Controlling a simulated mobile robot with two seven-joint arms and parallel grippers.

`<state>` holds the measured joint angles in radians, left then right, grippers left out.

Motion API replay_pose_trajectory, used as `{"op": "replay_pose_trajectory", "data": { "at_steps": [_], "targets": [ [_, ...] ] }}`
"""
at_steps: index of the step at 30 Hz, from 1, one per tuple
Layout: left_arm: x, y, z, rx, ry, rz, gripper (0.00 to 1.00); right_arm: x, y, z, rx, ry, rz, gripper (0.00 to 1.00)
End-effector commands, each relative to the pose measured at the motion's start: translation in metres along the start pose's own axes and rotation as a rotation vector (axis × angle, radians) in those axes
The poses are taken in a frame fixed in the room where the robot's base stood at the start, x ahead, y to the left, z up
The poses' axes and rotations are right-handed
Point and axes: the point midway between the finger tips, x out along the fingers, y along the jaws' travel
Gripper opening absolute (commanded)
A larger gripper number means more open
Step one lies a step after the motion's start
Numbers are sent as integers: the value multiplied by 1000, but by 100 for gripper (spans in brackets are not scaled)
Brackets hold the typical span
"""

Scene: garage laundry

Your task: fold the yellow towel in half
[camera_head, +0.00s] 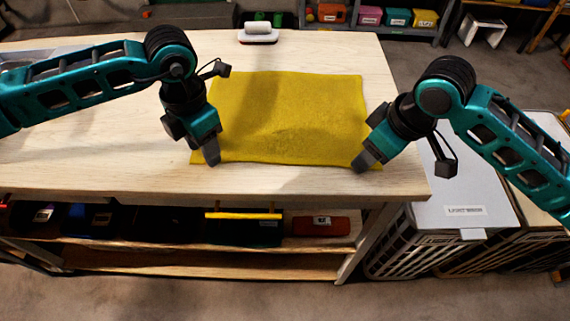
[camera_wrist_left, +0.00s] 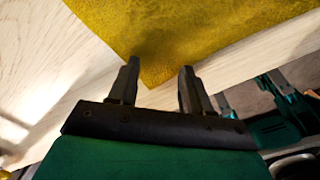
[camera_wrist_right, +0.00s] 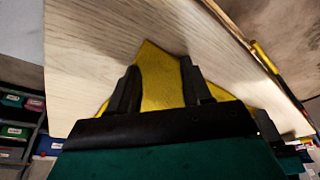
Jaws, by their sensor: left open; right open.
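The yellow towel (camera_head: 288,115) lies flat and spread out on the wooden table. My left gripper (camera_head: 211,155) is at its near left corner; in the left wrist view the open fingers (camera_wrist_left: 158,90) stand on either side of the corner of the towel (camera_wrist_left: 180,40). My right gripper (camera_head: 366,162) is at the near right corner; in the right wrist view the open fingers (camera_wrist_right: 160,88) have the towel (camera_wrist_right: 160,80) between and beyond them. Whether the fingertips touch the cloth is hard to tell. Both grippers hold nothing.
The wooden table (camera_head: 100,150) is clear to the left of the towel. A white and red brush-like object (camera_head: 258,34) stands behind the towel. A light-lidded hamper (camera_head: 462,205) stands right of the table. A shelf below holds bins and a red box (camera_head: 320,226).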

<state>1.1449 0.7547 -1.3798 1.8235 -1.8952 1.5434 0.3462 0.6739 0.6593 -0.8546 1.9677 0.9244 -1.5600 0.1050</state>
Motion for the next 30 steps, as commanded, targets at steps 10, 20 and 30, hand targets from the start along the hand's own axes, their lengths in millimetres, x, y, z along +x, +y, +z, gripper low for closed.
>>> {"op": "replay_pose_trajectory", "data": {
  "at_steps": [10,20,30],
  "targets": [
    [1,0,-1,0,3,-1,36,2,0,1,0,-3,-2,36],
    [2,0,-1,0,4,-2,21,3,-1,2,0,-4,-3,20],
    [2,0,-1,0,4,-1,4,3,-1,2,0,-6,-4,4]
  ]
}}
